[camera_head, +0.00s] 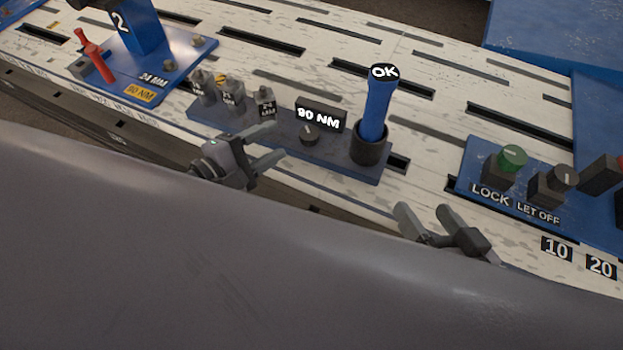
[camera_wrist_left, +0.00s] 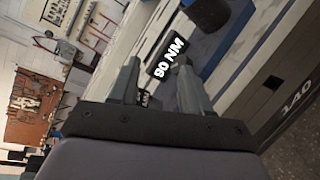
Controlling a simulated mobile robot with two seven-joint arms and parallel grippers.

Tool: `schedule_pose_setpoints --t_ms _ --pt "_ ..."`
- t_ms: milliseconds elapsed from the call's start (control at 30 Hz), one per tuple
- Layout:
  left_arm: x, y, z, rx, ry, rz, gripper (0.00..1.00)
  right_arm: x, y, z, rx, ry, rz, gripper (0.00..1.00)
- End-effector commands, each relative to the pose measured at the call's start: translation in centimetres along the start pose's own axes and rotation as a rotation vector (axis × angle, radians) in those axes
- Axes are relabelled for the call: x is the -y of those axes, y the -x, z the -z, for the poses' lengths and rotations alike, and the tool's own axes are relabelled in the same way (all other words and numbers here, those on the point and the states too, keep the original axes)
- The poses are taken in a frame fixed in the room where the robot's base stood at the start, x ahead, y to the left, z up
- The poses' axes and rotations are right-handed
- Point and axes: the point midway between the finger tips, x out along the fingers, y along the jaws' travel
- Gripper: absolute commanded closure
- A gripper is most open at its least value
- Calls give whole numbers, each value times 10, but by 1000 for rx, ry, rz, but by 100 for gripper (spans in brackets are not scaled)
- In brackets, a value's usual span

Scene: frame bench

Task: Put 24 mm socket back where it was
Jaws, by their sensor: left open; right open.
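Several grey sockets on labelled blocks, including one at the left (camera_head: 203,85), one in the middle (camera_head: 232,92) and one at the right (camera_head: 264,103), stand at the left end of a blue tray (camera_head: 345,170). Their labels are too small to read, so I cannot tell which is the 24 mm socket. My left gripper (camera_head: 279,142) is open and empty, in front of the tray near the right-hand block. In the left wrist view its fingers (camera_wrist_left: 158,85) are apart, with a small labelled block partly visible between them.
The tray also holds a "90 NM" display (camera_head: 320,115), a knob (camera_head: 309,134) and a blue-handled tool marked OK (camera_head: 378,105) upright in a dark cup. A blue plate (camera_head: 185,60) labelled "24 MM" and "90 NM" lies left. A LOCK and LET OFF panel (camera_head: 515,205) stands right.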

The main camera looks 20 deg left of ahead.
Motion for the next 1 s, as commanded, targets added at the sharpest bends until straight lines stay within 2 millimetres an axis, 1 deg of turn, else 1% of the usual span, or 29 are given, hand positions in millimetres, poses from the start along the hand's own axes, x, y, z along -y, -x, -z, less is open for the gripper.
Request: schedule_pose_setpoints --t_ms 33,100,167,200,267,300,400,500,600,700,1000 --pt "8 -1 -14 14 -160 26 52 0 0 0 1 1 0 22" --pt "18 -2 -31 34 -394 58 52 0 0 0 1 1 0 22" --pt "26 -2 -45 53 -594 80 52 0 0 0 1 1 0 22" --pt "31 -1 -54 66 -728 92 52 0 0 0 1 1 0 22" --pt "37 0 -66 87 -924 107 52 0 0 0 1 1 0 22" --pt "40 0 -74 100 -1050 113 52 0 0 0 1 1 0 22" --pt "47 3 -91 129 -1326 124 52 0 0 0 1 1 0 22" --pt "50 5 -102 150 -1534 128 52 0 0 0 1 1 0 22" --pt "51 7 -108 161 -1663 130 52 0 0 0 0 2 0 22" --pt "52 8 -111 166 -1723 130 52 0 0 0 0 2 0 22" --pt "51 8 -111 165 -1731 132 52 -1 1 0 4 6 -2 22"
